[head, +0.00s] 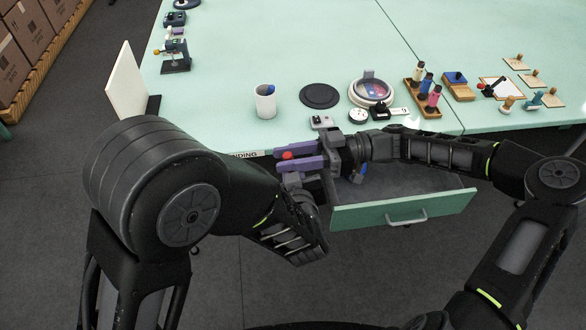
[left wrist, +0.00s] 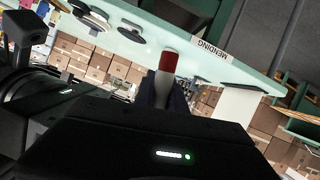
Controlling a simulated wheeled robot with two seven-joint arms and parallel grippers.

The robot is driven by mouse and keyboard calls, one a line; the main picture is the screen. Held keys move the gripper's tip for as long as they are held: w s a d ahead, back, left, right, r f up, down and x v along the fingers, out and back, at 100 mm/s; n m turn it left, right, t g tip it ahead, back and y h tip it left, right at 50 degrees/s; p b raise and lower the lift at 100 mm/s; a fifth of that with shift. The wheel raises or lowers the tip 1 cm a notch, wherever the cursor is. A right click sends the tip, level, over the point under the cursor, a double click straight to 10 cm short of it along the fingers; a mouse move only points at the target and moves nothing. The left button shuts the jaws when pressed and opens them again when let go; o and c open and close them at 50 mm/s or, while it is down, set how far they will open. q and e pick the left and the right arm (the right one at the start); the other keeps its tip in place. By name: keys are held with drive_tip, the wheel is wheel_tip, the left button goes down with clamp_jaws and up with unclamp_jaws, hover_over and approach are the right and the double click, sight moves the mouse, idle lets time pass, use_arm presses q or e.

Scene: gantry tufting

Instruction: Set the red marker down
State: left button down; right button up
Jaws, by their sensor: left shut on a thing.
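The red marker (left wrist: 170,64) shows in the left wrist view, its red end up and its pale body running down between the dark fingers of my left gripper (left wrist: 164,96), which is shut on it. In the head view a round red end of the marker (head: 287,155) shows at the table's front edge. There my right gripper (head: 282,156) points left, its two purple fingers apart on either side of the red end. I cannot tell whether they touch it. My left gripper's fingertips are mostly hidden in the head view.
A green-fronted drawer (head: 403,210) stands open below the table edge, under my right forearm. On the pale green table (head: 230,60) are a white cup (head: 265,101), a dark disc (head: 319,95), a round white device (head: 370,90) and a wooden bottle rack (head: 424,107). The table's back middle is clear.

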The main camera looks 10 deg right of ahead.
drive_tip(key=shift+o, duration=1.1)
drive_tip(key=shift+d, duration=0.1)
drive_tip(key=w+d, duration=0.1)
drive_tip(key=d, duration=1)
drive_tip(key=shift+d, duration=0.4)
